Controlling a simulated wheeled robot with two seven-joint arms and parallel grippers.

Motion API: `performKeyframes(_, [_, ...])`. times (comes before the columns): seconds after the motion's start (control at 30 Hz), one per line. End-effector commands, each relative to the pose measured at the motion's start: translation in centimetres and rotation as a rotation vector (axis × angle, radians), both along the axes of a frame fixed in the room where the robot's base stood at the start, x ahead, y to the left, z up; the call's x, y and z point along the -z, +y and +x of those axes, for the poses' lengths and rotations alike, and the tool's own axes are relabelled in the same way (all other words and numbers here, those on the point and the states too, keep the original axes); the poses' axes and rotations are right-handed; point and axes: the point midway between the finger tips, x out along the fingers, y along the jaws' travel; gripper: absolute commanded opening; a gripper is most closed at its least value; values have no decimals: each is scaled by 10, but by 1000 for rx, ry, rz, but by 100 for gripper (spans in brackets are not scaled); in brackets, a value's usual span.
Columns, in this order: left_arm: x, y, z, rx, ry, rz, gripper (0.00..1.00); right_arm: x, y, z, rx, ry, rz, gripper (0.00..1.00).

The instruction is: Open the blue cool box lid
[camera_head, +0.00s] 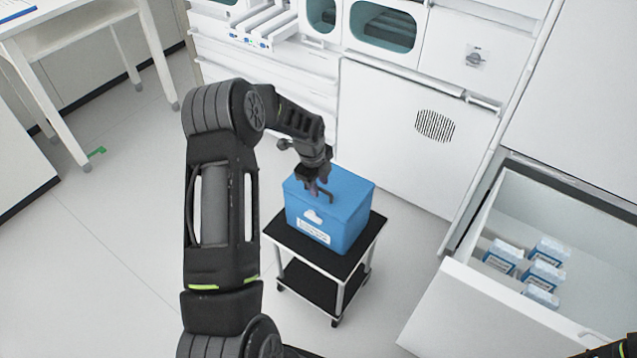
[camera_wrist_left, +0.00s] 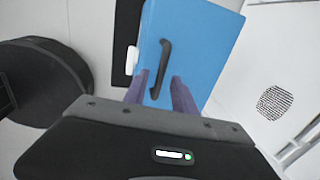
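The blue cool box (camera_head: 334,212) stands on the black top of a small cart, with its lid closed. A dark handle (camera_wrist_left: 160,68) runs across the blue lid (camera_wrist_left: 196,50) in the left wrist view. My left gripper (camera_head: 318,190) is over the lid, pointing down at the handle. Its fingers (camera_wrist_left: 157,92) are apart, one on each side of the handle's near end. I cannot tell whether they touch it. My right gripper is not in view; only a bit of dark arm shows at the lower right corner of the head view.
The cart (camera_head: 359,258) has a black lower shelf and light legs. An open white drawer (camera_head: 480,305) with several small blue-and-white boxes (camera_head: 541,274) is at the right. White cabinets (camera_head: 400,140) stand behind the cart.

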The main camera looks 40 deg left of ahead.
Motion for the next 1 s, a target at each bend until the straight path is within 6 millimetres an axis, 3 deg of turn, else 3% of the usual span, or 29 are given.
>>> performKeyframes(0.4, [0,0,0,0,0,0,0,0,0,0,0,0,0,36])
performKeyframes(1.0, [0,0,0,0,0,-1,0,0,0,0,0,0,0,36])
